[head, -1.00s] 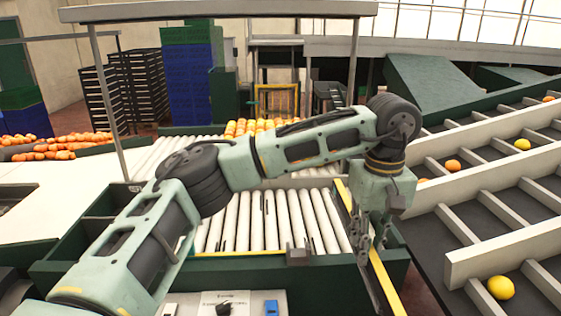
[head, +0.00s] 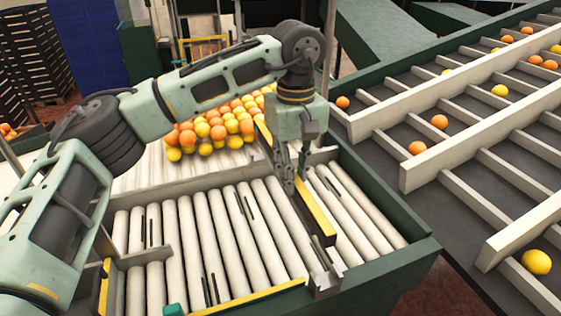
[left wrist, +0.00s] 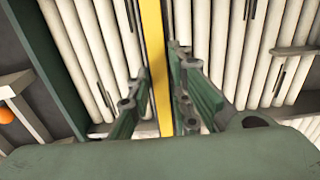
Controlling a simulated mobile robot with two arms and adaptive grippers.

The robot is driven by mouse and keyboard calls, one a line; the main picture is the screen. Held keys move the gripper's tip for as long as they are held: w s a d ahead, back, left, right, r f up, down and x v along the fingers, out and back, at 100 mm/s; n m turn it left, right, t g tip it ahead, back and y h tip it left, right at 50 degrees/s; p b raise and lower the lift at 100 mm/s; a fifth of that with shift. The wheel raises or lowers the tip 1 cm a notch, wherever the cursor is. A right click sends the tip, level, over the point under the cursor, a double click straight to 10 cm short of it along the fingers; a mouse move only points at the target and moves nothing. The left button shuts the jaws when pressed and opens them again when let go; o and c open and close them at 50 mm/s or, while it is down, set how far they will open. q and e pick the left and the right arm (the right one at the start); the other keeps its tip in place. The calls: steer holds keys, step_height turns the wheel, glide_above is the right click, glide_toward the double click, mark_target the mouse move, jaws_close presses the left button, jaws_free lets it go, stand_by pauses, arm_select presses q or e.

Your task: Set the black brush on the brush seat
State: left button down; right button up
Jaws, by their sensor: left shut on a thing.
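The black brush (head: 318,222) is a long dark bar with a yellow top edge. My left gripper (head: 288,185) points down and is shut on it near its middle. The brush lies lengthwise over the roller bed (head: 225,250), its near end close to a grey metal bracket (head: 325,282) at the bed's front edge, which looks like the brush seat. I cannot tell whether they touch. In the left wrist view the brush's yellow edge (left wrist: 154,50) runs between the two fingers (left wrist: 160,92). My right gripper is not in view.
Oranges and yellow fruit (head: 225,125) lie crowded at the far end of the rollers. A green wall (head: 385,200) edges the bed on the right. Beyond it a sloped conveyor with pale dividers (head: 440,165) carries scattered fruit.

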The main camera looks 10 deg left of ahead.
arm_select(q)
steer(key=shift+s+d+f+b, duration=0.15)
steer(key=shift+f+b, duration=0.25)
steer(key=shift+f, duration=0.2)
steer(key=shift+w+d+f+b, duration=0.1)
steer(key=shift+f+b, duration=0.25)
steer(key=shift+f, duration=0.2)
steer(key=f+b, duration=0.1)
steer(key=f, duration=0.1)
steer(key=f+b, duration=0.1)
steer(key=f, duration=0.1)
steer(key=shift+a+f+b, duration=0.2)
steer(key=shift+f+b, duration=0.05)
steer(key=shift+b, duration=0.15)
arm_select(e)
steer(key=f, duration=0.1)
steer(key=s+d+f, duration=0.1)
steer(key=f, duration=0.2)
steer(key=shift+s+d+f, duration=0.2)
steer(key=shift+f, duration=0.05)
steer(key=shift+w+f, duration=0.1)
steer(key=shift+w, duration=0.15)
arm_select(q)
steer(key=shift+f, duration=0.25)
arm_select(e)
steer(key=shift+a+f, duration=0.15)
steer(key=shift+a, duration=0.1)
